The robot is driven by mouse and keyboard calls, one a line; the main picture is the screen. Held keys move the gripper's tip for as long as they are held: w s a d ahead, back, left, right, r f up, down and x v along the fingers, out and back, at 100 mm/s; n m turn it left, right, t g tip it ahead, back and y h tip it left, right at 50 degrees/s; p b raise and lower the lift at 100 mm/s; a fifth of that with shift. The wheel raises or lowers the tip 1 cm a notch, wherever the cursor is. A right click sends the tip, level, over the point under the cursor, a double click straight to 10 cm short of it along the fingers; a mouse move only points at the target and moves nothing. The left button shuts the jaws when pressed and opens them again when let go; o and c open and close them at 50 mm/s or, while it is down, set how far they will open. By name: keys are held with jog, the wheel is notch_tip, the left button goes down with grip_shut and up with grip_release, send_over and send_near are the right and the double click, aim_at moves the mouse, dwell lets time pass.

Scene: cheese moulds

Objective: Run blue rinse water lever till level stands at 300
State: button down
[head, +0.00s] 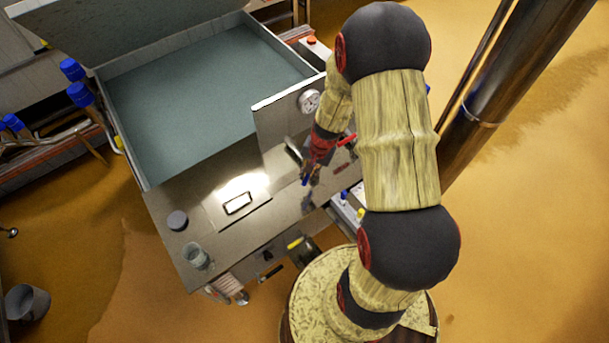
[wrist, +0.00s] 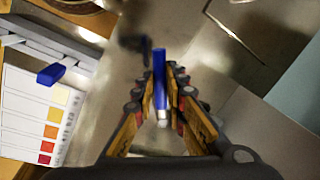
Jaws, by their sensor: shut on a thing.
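The blue lever handle (wrist: 159,82) stands between my gripper's fingers (wrist: 168,78) in the wrist view, and the gripper is shut on it. In the head view my gripper (head: 311,178) is over the right part of the steel counter, and the lever is mostly hidden by the fingers. A large vat (head: 147,186) of blue-grey liquid lies behind the counter. A small lit display (head: 238,204) sits in the counter; its reading is too small to tell. No level number is legible.
A round dial gauge (head: 309,102) is on the panel beside the arm. A dark puck (head: 177,220) and a glass (head: 197,256) stand on the counter's left. A colour chart (wrist: 40,118) and another blue handle (wrist: 51,74) are left in the wrist view. Blue-capped valves (head: 80,95) line the vat's left.

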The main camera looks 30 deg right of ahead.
jog(key=shift+s+d+n+b, duration=0.55)
jog(key=shift+n+b, duration=0.35)
jog(key=shift+n, duration=0.3)
jog(key=c, duration=1.8)
grip_release()
notch_tip(320, 180, up, 12)
jog(key=s+d, duration=0.1)
jog(key=shift+s+d, duration=0.3)
jog(key=shift+d, duration=0.05)
jog(key=shift+f, duration=0.15)
